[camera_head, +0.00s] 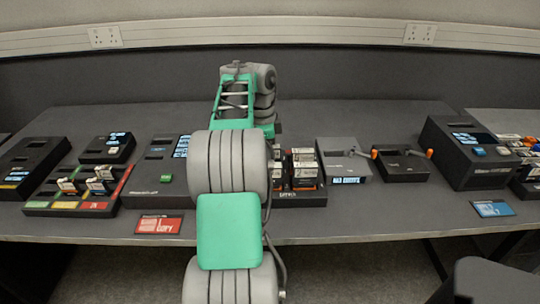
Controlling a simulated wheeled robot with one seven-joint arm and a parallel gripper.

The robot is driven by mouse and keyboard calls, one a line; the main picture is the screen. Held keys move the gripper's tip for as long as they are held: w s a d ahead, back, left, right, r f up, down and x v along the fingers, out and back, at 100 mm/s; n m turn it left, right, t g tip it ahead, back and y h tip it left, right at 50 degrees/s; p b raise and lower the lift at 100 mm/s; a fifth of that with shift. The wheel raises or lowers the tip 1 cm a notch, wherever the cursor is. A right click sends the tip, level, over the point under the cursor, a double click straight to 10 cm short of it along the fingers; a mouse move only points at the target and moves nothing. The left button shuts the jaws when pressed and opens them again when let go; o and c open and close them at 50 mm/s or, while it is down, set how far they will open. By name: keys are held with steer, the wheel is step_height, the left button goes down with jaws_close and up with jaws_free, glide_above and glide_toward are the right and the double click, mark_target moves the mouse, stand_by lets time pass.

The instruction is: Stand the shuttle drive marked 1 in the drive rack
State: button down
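My arm reaches across the middle of the table and hides what is behind it. The gripper at its end does not show. A black rack (300,199) stands just right of my arm, partly hidden by it. Several dark drives with white labels (303,170) stand in it. At the left, a sorting tray (42,205) with green, yellow and red front strips holds several small upright pieces, some with white or blue faces. I cannot read a mark 1 on any drive, and cannot tell for sure which holder is the drive rack.
A black device with a green button (166,178) stands left of my arm. A grey box with a lit display (343,165), a black box with orange-tipped levers (403,168) and a larger console (468,160) stand to the right. A red card (159,224) and a blue card (493,209) lie near the front edge.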

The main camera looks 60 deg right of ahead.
steer(key=shift+f+b, duration=0.6)
steer(key=shift+f, duration=0.1)
stand_by(0.3)
stand_by(0.3)
steer(key=c, duration=0.8)
jaws_free()
steer(key=shift+o, duration=0.2)
steer(key=shift+r, duration=0.1)
step_height(320, 180, up, 8)
steer(key=p, duration=0.7)
steer(key=shift+f, duration=0.35)
